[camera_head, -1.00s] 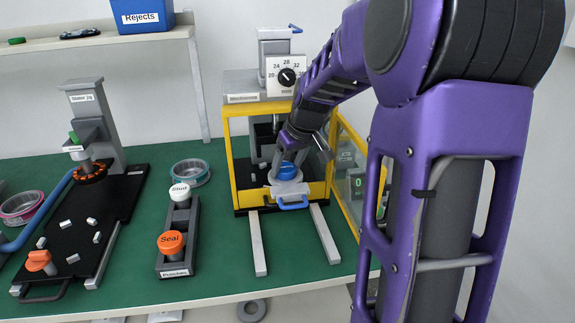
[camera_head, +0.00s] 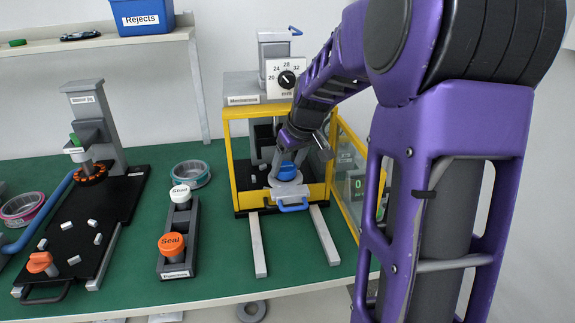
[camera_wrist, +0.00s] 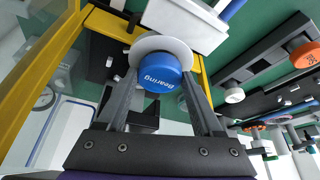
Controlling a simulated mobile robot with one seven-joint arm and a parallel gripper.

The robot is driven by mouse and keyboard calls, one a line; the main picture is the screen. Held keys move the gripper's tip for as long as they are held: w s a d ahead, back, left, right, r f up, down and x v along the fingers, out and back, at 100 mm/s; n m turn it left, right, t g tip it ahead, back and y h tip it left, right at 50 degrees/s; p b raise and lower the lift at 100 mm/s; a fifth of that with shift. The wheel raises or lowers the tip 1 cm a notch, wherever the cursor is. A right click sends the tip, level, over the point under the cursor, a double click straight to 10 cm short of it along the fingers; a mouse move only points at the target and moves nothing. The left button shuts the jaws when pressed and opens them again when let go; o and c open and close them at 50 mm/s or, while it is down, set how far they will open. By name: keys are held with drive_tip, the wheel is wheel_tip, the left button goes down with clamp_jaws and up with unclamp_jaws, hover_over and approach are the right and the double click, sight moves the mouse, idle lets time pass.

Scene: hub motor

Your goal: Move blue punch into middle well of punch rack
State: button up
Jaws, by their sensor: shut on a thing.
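The blue punch (camera_head: 287,172), marked "Bearing" in the wrist view (camera_wrist: 160,74), is inside the yellow-framed press. My gripper (camera_head: 287,160) is shut on it, with one finger on each side of the blue cap. A pale round disc shows just beyond the cap; I cannot tell whether the punch touches it. The punch rack (camera_head: 178,222) stands on the green bench to the left of the press. It holds a white "Stud" punch (camera_head: 180,194) at the far end and an orange "Seal" punch (camera_head: 172,245) at the near end. Its middle well, between them, looks empty.
The yellow press frame (camera_head: 228,160) surrounds my gripper, with a clear door (camera_head: 348,170) standing open at the right. Two pale rails (camera_head: 258,246) run forward from the press. A tape roll (camera_head: 190,173) lies behind the rack, and a black fixture board (camera_head: 75,235) lies left.

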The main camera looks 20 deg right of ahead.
drive_tip(key=shift+r+p, duration=2.65)
drive_tip(key=shift+r, duration=1.25)
